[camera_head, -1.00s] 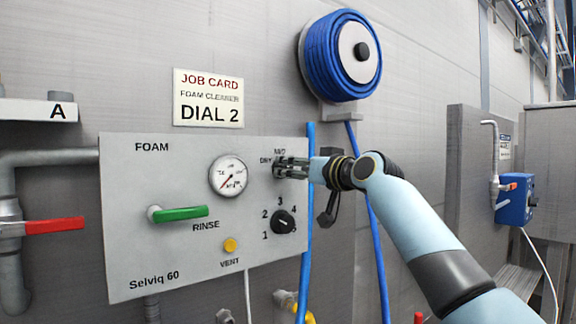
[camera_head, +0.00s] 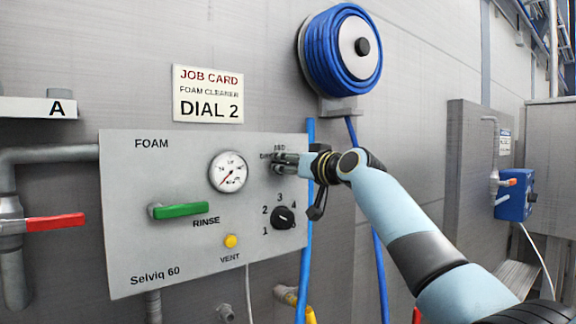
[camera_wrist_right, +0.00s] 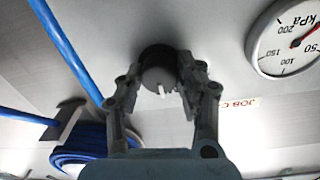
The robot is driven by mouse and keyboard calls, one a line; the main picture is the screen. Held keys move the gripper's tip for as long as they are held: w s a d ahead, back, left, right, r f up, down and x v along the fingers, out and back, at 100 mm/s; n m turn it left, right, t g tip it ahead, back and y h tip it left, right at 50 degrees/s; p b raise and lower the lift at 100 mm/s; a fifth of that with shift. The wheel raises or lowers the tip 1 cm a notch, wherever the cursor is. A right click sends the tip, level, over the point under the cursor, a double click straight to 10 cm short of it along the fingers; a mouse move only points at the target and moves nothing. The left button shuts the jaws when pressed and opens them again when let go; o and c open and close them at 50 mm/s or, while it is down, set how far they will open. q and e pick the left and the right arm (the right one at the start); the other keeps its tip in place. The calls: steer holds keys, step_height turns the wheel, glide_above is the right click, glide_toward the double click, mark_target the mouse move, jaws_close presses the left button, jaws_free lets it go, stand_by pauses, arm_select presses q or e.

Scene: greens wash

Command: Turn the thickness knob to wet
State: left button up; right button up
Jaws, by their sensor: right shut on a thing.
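The thickness knob (camera_wrist_right: 158,76) is a dark round knob with a white pointer mark, near the top middle of the right wrist view. My right gripper (camera_wrist_right: 160,85) is shut on it, one finger on each side. In the head view my right gripper (camera_head: 280,163) is at the upper right of the grey FOAM panel (camera_head: 130,225). My left gripper is not in view.
A pressure gauge (camera_head: 228,172) sits just left of the knob, and a numbered black dial (camera_head: 283,217) below it. A green handle (camera_head: 180,210) and yellow vent button (camera_head: 231,241) are on the panel. A blue hose (camera_head: 307,225) hangs by its right edge.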

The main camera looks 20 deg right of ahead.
steer(key=shift+m, duration=0.3)
steer(key=m+p, duration=0.2)
steer(key=shift+r+m, duration=0.15)
steer(key=shift+m, duration=0.15)
steer(key=m+p, duration=0.2)
steer(key=shift+m, duration=0.4)
steer(key=m+p, duration=0.2)
steer(key=m, duration=0.1)
steer(key=shift+d, duration=0.1)
steer(key=shift+m+g+p, duration=0.3)
steer(key=shift+m+p, duration=0.35)
steer(key=shift+m, duration=0.65)
steer(key=shift+f, duration=0.2)
steer(key=o, duration=1.1)
steer(key=shift+o, duration=0.2)
